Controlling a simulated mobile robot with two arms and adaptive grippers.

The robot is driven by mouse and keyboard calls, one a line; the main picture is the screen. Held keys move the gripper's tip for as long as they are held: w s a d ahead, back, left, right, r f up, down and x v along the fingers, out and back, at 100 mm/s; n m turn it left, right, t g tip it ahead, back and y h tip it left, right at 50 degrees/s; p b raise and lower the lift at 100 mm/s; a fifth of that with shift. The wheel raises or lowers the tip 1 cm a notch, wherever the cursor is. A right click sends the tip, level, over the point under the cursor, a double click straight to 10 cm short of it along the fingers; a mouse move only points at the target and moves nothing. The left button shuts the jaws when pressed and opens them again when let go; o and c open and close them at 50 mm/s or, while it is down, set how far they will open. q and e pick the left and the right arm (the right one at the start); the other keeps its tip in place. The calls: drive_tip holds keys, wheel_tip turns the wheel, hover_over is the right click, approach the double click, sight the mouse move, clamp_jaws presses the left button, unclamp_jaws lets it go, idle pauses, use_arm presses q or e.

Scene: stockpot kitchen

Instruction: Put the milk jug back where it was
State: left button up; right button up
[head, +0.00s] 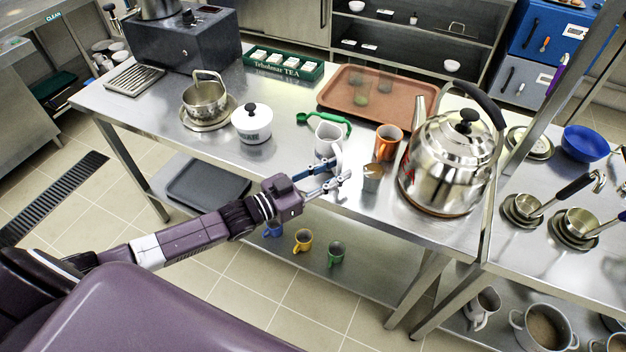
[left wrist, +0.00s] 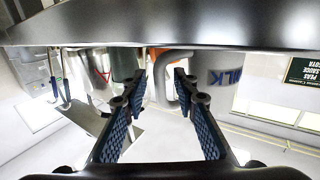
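The milk jug (head: 327,137) is white and stands upright on the steel table, near the middle of the head view. In the left wrist view the jug (left wrist: 222,72) appears upside down, with MILK lettering and its curved handle (left wrist: 172,78). My left gripper (head: 343,180) is open and empty at the table's front edge, just in front of the jug's handle side. In the left wrist view the gripper (left wrist: 158,92) has its two fingers apart, with the handle just beyond the tips. I cannot tell whether a finger touches it. My right gripper is not in view.
A small metal cup (head: 372,179) stands close right of the gripper, with a copper cup (head: 387,143) behind it. A large kettle (head: 449,160) is further right. A brown tray (head: 340,86) lies behind.

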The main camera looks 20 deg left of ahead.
use_arm(q)
drive_tip(key=b+v, duration=0.1)
drive_tip(key=v, duration=1)
drive_tip(key=shift+f, duration=0.1)
